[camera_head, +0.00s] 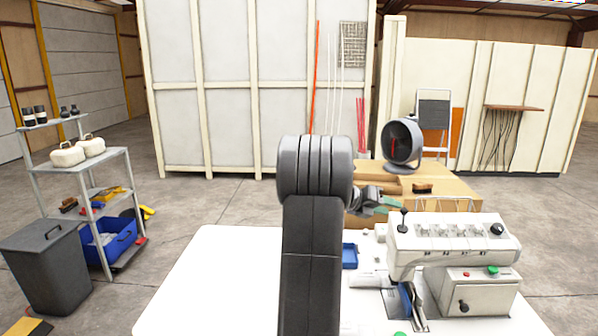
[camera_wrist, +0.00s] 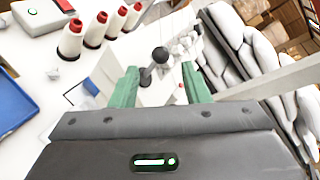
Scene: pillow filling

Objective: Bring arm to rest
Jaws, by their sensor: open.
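My arm rises in the middle of the head view, and its dark links hide part of the white table (camera_head: 215,280). My gripper (camera_head: 385,205) shows beside the arm's upper end, above the table's back part. In the wrist view my gripper (camera_wrist: 160,85) has its two green fingers apart, with nothing held between them. A lever with a dark ball knob (camera_wrist: 160,56) shows beyond the gap between the fingers.
A white machine (camera_head: 455,240) with knobs stands right of my arm. A blue tray (camera_head: 349,256) lies near it; several thread cones (camera_wrist: 95,30) show in the wrist view. A fan (camera_head: 401,145) stands behind on a wooden table. The table's left part is clear.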

